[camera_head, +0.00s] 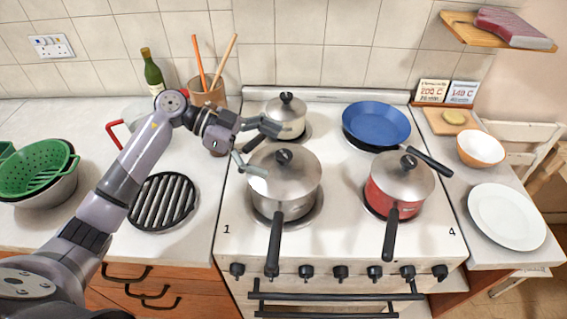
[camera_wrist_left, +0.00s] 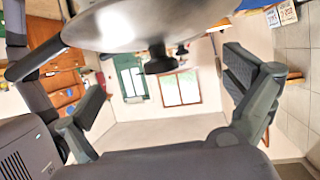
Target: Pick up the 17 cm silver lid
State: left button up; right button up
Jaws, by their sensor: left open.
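Three silver domed lids with black knobs sit on pots on the cooker: one on the front-left pot (camera_head: 284,170), a smaller one on the back pot (camera_head: 286,105), and one on the red pot (camera_head: 402,174). I cannot tell by sight which is 17 cm. My left gripper (camera_head: 259,148) is open and empty, its fingers spread at the left between the back lid and the front-left lid. In the left wrist view, a silver lid (camera_wrist_left: 140,20) with a black knob (camera_wrist_left: 160,60) shows close at the top, between the open fingers. My right gripper is not in view.
A blue pan (camera_head: 376,123) stands at the back right of the cooker. A utensil crock (camera_head: 208,95) and a bottle (camera_head: 153,72) stand behind my left arm. A ridged black grill plate (camera_head: 163,200) lies on the left counter. Pot handles stick out over the cooker's front.

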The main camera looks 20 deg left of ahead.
aim_at(284, 154)
pick_arm(q)
jog(key=x, duration=0.3)
jog(key=shift+d+f+p, duration=0.15)
jog(key=shift+p, duration=0.2)
